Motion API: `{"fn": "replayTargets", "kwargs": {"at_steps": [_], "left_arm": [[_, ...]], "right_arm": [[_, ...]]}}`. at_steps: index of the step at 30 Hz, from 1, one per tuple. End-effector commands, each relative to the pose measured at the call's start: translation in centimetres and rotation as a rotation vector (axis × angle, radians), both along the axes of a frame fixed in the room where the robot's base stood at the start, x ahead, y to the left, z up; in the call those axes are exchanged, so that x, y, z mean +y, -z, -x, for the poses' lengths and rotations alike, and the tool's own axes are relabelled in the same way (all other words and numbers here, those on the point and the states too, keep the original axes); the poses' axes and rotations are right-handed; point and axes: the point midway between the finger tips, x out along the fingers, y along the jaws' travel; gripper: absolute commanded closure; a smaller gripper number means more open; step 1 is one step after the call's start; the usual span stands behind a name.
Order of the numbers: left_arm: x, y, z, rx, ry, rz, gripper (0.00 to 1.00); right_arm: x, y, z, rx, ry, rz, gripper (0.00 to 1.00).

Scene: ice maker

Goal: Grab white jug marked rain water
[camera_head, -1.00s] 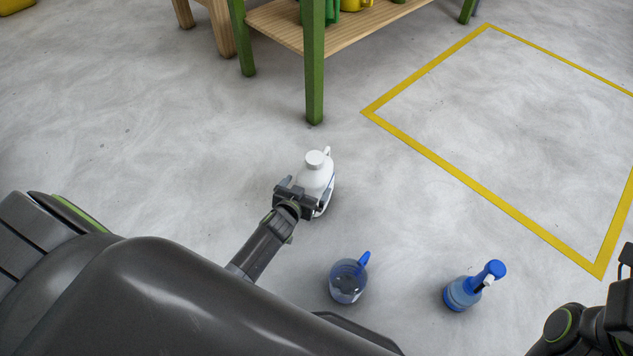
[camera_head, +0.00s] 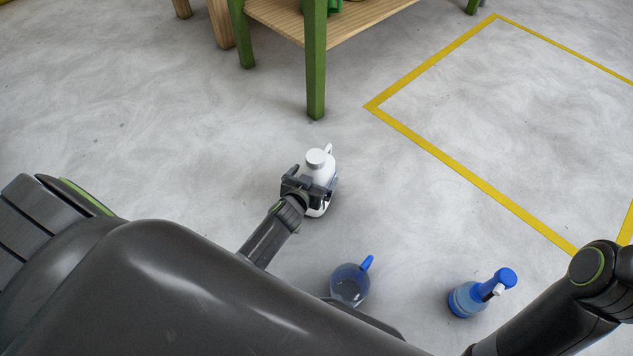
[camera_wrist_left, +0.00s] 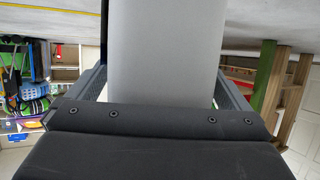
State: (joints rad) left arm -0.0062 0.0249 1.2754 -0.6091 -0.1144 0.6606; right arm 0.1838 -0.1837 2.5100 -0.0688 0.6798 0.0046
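The white jug (camera_head: 321,172) with a round grey-white cap stands upright on the floor near the middle of the head view. No label lettering can be read on it. My left gripper (camera_head: 314,179) is at the near side of the jug, with its fingers spread on either side of the body. In the left wrist view the jug's pale side (camera_wrist_left: 165,50) fills the space between the fingers (camera_wrist_left: 165,85). Contact with the fingers cannot be made out. My right arm shows at the lower right, but its gripper is out of view.
A green-legged wooden table (camera_head: 316,70) stands behind the jug. A yellow floor outline (camera_head: 440,152) encloses bare floor at right.

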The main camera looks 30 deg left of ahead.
Motion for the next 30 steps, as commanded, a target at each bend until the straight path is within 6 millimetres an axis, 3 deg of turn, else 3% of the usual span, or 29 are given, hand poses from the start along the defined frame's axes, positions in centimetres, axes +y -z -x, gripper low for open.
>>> {"fn": "replayTargets", "kwargs": {"at_steps": [2,16,30], "left_arm": [[0.0,-0.01,0.0,0.0,0.0,0.0,0.1],[0.01,0.01,0.0,0.0,0.0,-0.001,0.72],[-0.01,-0.43,-0.09,-0.003,0.001,-0.001,0.72]], "right_arm": [[0.0,0.01,0.0,0.0,0.0,0.0,0.64],[0.0,0.01,0.01,0.0,0.0,0.0,0.64],[-0.02,-0.03,0.11,0.001,0.007,0.001,0.64]]}}
